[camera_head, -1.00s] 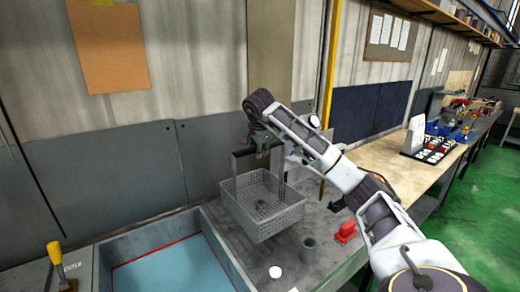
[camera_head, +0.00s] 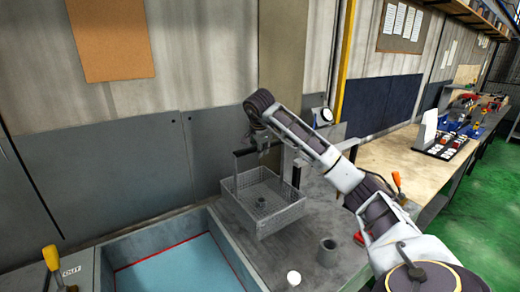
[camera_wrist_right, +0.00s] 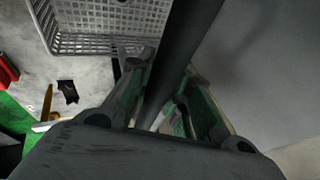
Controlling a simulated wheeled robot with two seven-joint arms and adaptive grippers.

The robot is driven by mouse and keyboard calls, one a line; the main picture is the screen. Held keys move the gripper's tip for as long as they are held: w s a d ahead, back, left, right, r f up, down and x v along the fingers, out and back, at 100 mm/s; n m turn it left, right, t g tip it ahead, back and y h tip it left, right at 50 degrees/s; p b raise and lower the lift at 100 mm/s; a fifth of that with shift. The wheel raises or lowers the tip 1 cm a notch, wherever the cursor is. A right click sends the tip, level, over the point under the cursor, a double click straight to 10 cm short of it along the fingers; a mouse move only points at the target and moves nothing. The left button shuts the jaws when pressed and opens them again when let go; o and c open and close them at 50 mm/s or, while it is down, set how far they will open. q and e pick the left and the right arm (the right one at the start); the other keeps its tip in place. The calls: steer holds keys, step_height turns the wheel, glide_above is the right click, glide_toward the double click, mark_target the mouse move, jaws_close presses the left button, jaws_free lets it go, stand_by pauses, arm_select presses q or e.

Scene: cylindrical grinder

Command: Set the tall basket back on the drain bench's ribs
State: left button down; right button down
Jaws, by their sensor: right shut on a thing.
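The tall basket (camera_head: 272,224) is a light grey mesh box with a tall, dark-barred handle, in the middle of the head view. My right gripper (camera_head: 262,149) is shut on the top of that handle. In the right wrist view the gripper (camera_wrist_right: 158,110) closes around a dark bar, with the basket's mesh (camera_wrist_right: 105,45) beyond. The basket looks level over the grey bench (camera_head: 235,222); I cannot tell whether it touches. A round grey shape shows inside or through the basket. No ribs can be made out. My left gripper is not in view.
A blue-floored tank (camera_head: 180,265) with grey walls lies at the front left of the basket. A grey cup (camera_head: 328,252) and a white cylinder (camera_head: 293,278) stand on the bench at the front right. An upright stand with a dial (camera_head: 322,116) rises behind.

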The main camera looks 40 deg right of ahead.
steer(key=shift+r, duration=0.1)
steer(key=shift+f, duration=0.2)
steer(key=shift+f+b, duration=1.4)
steer(key=shift+f, duration=0.8)
stand_by(0.3)
steer(key=c, duration=1.2)
jaws_free()
